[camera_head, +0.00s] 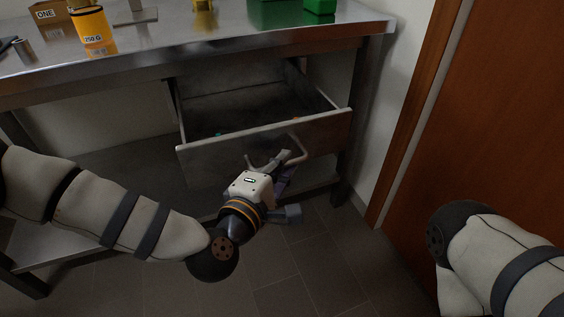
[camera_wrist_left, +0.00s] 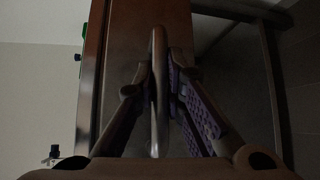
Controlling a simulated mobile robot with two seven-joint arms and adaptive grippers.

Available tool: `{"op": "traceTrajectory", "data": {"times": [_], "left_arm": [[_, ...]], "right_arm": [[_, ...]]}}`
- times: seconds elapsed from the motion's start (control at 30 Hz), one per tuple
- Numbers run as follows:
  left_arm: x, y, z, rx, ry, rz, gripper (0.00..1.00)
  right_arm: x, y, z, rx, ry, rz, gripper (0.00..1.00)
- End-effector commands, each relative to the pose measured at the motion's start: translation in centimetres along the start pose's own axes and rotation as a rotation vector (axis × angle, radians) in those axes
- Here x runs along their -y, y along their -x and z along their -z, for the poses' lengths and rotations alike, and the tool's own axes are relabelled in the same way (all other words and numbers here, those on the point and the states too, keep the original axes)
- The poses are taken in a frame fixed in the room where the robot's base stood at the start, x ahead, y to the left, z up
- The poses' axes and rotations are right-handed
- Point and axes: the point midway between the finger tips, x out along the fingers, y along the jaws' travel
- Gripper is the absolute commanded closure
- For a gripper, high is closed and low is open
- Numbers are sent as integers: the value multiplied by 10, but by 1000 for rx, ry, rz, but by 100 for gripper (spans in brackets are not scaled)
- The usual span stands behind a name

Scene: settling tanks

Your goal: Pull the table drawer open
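The table drawer (camera_head: 215,157) is open and stands well out from under the metal table (camera_head: 130,66). Its inside shows, dark and mostly bare, with a few tiny coloured bits near the front. The bar handle (camera_head: 301,146) is on the drawer's front face. My left gripper (camera_head: 283,160) is at the handle. In the left wrist view the handle (camera_wrist_left: 159,90) runs between the two purple-padded fingers, whose tips close in on it from both sides. My right arm comes in at the lower right; its gripper is out of view.
On the tabletop stand a yellow-orange jar (camera_head: 92,27), a cardboard box (camera_head: 48,12), a small metal cylinder (camera_head: 24,50) and green containers (camera_head: 270,12). A brown door (camera_head: 490,120) is at the right. A lower shelf (camera_head: 90,236) runs beneath the table. The tiled floor in front is clear.

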Motion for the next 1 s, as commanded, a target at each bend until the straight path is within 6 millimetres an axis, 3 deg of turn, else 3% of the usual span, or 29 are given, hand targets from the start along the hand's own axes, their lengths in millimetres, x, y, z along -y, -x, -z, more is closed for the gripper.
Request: {"op": "traceTrajectory", "data": {"times": [0.03, 0.1, 0.43, 0.8, 1.0], "left_arm": [[0, 0, 0, 0, 1, -1, 78], [0, 0, 0, 0, 0, -1, 69], [0, 6, 0, 0, 0, 0, 69], [0, 98, 0, -1, 2, 1, 69], [0, 119, 0, -1, 0, -1, 69]], "right_arm": [[0, 0, 0, 0, 0, 0, 22], [0, 0, 0, 0, 0, 0, 22], [0, 0, 0, 0, 0, 0, 22], [0, 0, 0, 0, 0, 0, 22], [0, 0, 0, 0, 0, 0, 22]]}}
